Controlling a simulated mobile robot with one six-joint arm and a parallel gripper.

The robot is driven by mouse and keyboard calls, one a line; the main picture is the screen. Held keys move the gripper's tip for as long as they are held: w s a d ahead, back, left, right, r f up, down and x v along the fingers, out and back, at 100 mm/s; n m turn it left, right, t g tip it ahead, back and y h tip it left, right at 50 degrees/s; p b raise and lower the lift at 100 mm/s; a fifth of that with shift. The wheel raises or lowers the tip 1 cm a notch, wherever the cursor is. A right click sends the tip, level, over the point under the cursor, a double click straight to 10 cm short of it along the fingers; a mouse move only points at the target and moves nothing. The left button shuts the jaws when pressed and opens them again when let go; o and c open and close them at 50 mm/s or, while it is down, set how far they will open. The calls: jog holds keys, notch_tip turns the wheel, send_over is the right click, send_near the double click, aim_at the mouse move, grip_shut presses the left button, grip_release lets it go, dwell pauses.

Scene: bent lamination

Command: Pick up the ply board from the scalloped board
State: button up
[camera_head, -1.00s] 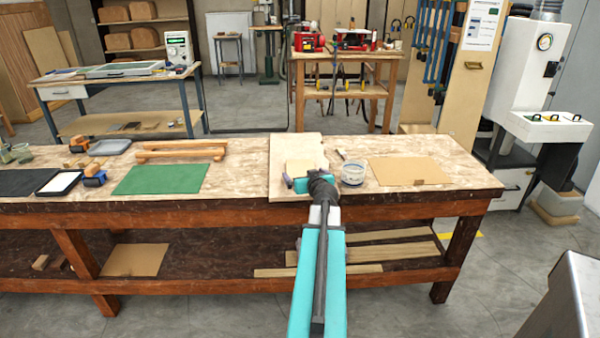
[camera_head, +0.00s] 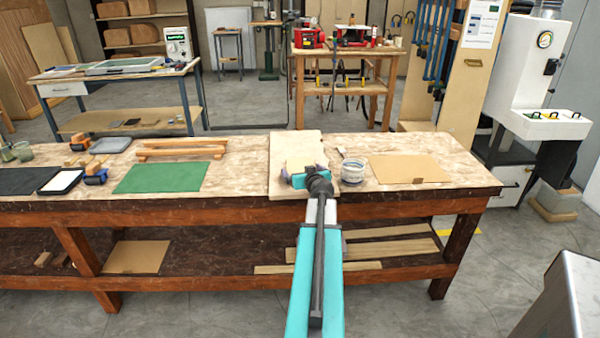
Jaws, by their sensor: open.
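The scalloped board (camera_head: 283,144) is a pale wooden panel lying on the workbench, its front edge at the bench's front. The ply board (camera_head: 300,162) is a small pale sheet on it; only its far part shows, faint against the similar wood. My gripper (camera_head: 304,171) is open over the front half of the scalloped board, with its dark fingertips spread left and right near the ply board. My gripper and wrist hide the near part of the ply board, so I cannot tell whether the fingers touch it.
A glass jar (camera_head: 352,171) stands close to the right of my gripper, with a brush (camera_head: 342,152) behind it. A brown sheet (camera_head: 408,169) lies farther right. A green mat (camera_head: 160,178) and wooden bars (camera_head: 180,148) lie to the left.

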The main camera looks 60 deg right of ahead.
jog(key=c, duration=0.9)
jog(key=shift+c, duration=0.2)
jog(key=shift+r, duration=0.15)
jog(key=shift+c, duration=0.7)
jog(key=shift+r, duration=0.15)
jog(key=shift+c, duration=0.6)
notch_tip(320, 180, up, 2)
jog(key=shift+r, duration=0.1)
jog(key=b+v, duration=0.1)
jog(key=v, duration=0.2)
jog(key=s+f+b+v, duration=0.1)
jog(key=v, duration=0.3)
jog(key=d+b+v, duration=0.1)
jog(key=v, duration=0.2)
jog(key=shift+s+a+f+b, duration=0.1)
jog(key=shift+s+f+b, duration=0.1)
jog(key=shift+s+b, duration=0.15)
jog(key=shift+s, duration=0.2)
jog(key=shift+w+b, duration=0.1)
jog(key=shift+b, duration=0.7)
